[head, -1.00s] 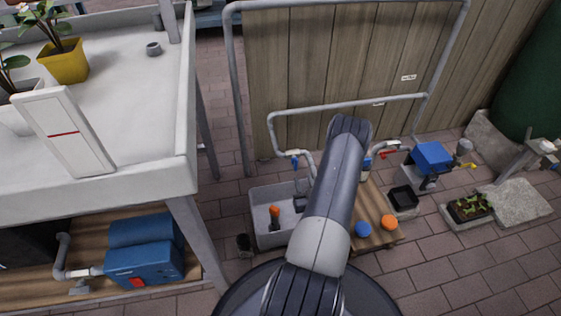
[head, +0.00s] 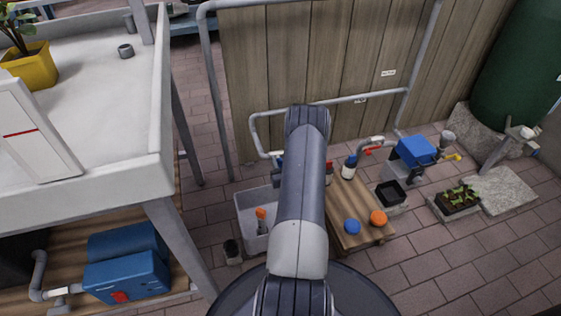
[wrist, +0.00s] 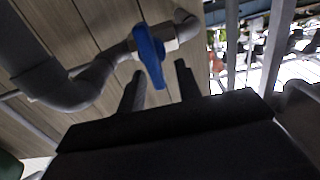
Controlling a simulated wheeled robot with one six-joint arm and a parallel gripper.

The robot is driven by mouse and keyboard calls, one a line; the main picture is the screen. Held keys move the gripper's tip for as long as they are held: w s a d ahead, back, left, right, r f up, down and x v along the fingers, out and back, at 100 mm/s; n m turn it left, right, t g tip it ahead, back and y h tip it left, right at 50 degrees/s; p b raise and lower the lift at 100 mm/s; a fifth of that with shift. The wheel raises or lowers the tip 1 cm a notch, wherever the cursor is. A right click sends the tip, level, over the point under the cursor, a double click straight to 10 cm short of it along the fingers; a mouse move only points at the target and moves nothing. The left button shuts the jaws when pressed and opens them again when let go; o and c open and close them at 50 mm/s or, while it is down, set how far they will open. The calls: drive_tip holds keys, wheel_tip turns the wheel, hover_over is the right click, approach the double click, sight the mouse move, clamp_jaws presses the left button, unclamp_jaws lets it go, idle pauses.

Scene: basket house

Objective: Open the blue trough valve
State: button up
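The blue valve handle (wrist: 150,56) is a flat lever on a grey pipe in the wrist view, in front of wooden boards. My gripper (wrist: 160,78) is open and empty. Its two dark fingers are apart, and the handle shows just beyond them, nearer the left finger; I cannot tell whether they touch. In the head view my arm covers most of the valve area and hides the fingertips. The grey trough (head: 243,222) stands on the floor left of my arm, with an orange-topped item in it.
A wooden board (head: 345,233) right of my arm carries bottles, a blue disc (head: 352,227) and an orange disc (head: 378,217). A grey table (head: 110,168) stands at left. A blue box (head: 415,150) with a funnel stands at right. Paved floor is free at lower right.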

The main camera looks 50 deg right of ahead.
clamp_jaws()
idle(0.5)
drive_tip(key=n+b, duration=0.2)
drive_tip(key=n, duration=0.1)
drive_tip(key=shift+w+a+f+n, duration=0.15)
drive_tip(key=shift+w+a+n, duration=0.05)
drive_tip(key=shift+a+n, duration=0.15)
drive_tip(key=n, duration=0.4)
drive_tip(key=a+f+n, duration=0.1)
drive_tip(key=n, duration=0.4)
drive_tip(key=w+f+n+b, duration=0.1)
drive_tip(key=n, duration=0.4)
drive_tip(key=shift+a+f, duration=0.2)
drive_tip(key=shift+a, duration=0.15)
drive_tip(key=shift+n, duration=0.25)
